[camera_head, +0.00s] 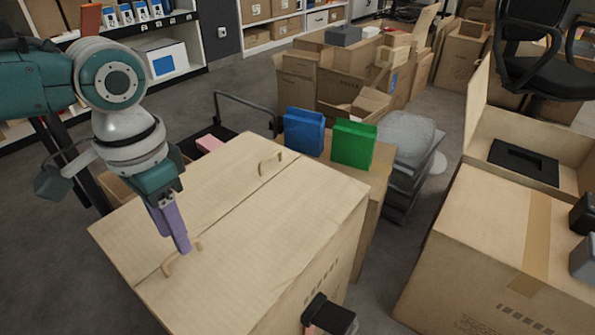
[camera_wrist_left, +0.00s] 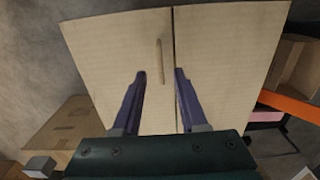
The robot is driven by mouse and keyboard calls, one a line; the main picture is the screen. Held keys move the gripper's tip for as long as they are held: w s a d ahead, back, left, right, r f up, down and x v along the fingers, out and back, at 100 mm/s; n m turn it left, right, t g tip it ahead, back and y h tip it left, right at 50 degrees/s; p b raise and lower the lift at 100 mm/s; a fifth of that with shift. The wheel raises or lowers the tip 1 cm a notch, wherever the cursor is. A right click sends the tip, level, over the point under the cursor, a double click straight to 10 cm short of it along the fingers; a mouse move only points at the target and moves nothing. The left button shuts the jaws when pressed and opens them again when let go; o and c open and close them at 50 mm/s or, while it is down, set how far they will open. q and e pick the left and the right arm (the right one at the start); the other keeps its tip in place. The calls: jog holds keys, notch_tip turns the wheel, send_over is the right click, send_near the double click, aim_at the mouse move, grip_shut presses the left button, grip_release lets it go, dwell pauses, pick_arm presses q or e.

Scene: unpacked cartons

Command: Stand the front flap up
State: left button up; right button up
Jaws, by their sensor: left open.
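A brown carton (camera_head: 290,225) stands in the middle of the head view, its two top flaps lying flat and meeting at a seam. The front flap (camera_head: 262,270) is the near one and has a small loop handle (camera_head: 183,260) by the seam. That handle also shows in the left wrist view (camera_wrist_left: 160,62). The back flap (camera_head: 200,205) has its own handle (camera_head: 270,163). My left gripper (camera_head: 182,245) points down just over the front handle. In the left wrist view its fingers (camera_wrist_left: 161,78) are spread and empty. I cannot tell whether they touch the carton.
A blue box (camera_head: 304,132) and a green box (camera_head: 354,144) stand behind the carton. Another carton (camera_head: 480,245) is at the right, with an open one behind it. A dark block (camera_head: 330,314) shows before the carton's front side. Grey floor is free between the cartons.

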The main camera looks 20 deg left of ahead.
pick_arm(q)
jog(key=shift+a+f+b, duration=0.1)
jog(key=shift+f+b, duration=1.55)
jog(key=shift+r, duration=0.2)
jog(key=shift+f, duration=0.9)
grip_shut()
jog(key=shift+b, duration=0.35)
